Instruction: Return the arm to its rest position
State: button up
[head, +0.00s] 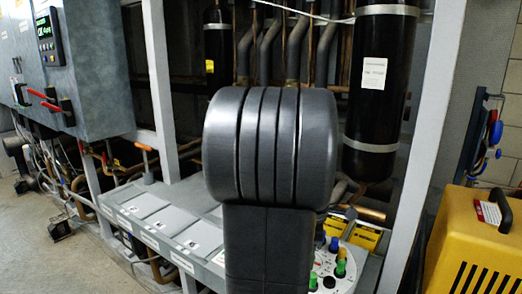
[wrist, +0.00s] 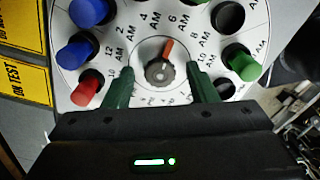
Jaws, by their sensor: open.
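My gripper (wrist: 158,88) shows in the wrist view with two green fingers apart and nothing between them. Its fingertips are over the lower part of a round white dial plate (wrist: 110,30), on either side of a grey knob with an orange pointer (wrist: 160,72). I cannot tell whether the fingers touch the plate. In the head view my dark arm fills the middle and hides the gripper. The dial plate (head: 353,262) shows there partly, at the lower right of the arm.
Blue, red and green pegs, including a green one (wrist: 240,63), surround the knob. Yellow tags (wrist: 24,88) lie left of it. A white rack post (head: 425,130), a black cylinder (head: 378,100) and a yellow machine (head: 470,245) stand to the right.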

jog(key=shift+n, duration=0.9)
